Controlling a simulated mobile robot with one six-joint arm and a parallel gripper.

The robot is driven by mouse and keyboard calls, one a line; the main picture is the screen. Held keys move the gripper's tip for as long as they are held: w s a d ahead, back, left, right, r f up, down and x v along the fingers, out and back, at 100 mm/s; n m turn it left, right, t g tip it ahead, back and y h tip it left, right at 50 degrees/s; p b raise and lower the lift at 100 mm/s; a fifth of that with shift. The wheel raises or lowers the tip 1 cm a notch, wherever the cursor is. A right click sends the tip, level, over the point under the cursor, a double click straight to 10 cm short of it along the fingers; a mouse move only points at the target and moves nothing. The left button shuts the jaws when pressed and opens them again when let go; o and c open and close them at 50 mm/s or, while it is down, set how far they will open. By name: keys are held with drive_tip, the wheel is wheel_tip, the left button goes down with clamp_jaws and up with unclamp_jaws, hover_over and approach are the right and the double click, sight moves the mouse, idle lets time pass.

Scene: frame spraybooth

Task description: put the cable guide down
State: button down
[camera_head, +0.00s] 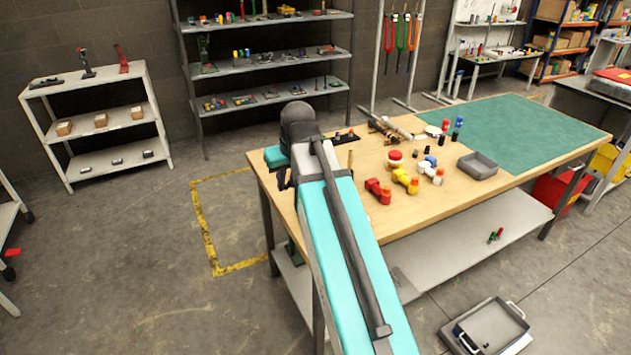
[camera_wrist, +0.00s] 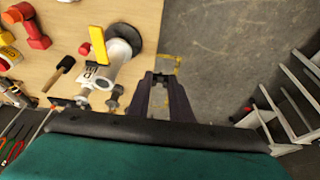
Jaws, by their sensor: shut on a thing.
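My gripper (camera_wrist: 161,80) shows in the wrist view with two dark fingers. It is shut on a small dark piece between the fingertips, taken to be the cable guide; its shape is hard to make out. In the wrist view the fingertips appear against the grey floor, just beside the edge of the wooden table top (camera_wrist: 140,15). In the head view my gripper (camera_head: 284,180) is at the left end of the workbench (camera_head: 345,215), partly behind my arm, and the cable guide cannot be made out there.
In the wrist view a silver-white device with a yellow handle (camera_wrist: 98,45) stands by the table edge, with a black-headed brush (camera_wrist: 66,63) nearby. Red (camera_head: 378,191) and yellow (camera_head: 405,181) fittings and a grey tray (camera_head: 477,166) occupy the bench. The green mat (camera_head: 530,125) is largely clear.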

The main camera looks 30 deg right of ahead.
drive_tip(key=w+a+f+b, duration=0.2)
drive_tip(key=a+f+b, duration=0.5)
drive_tip(key=a, duration=0.3)
drive_tip(key=shift+a+f+b, duration=0.35)
drive_tip(key=shift+b, duration=0.3)
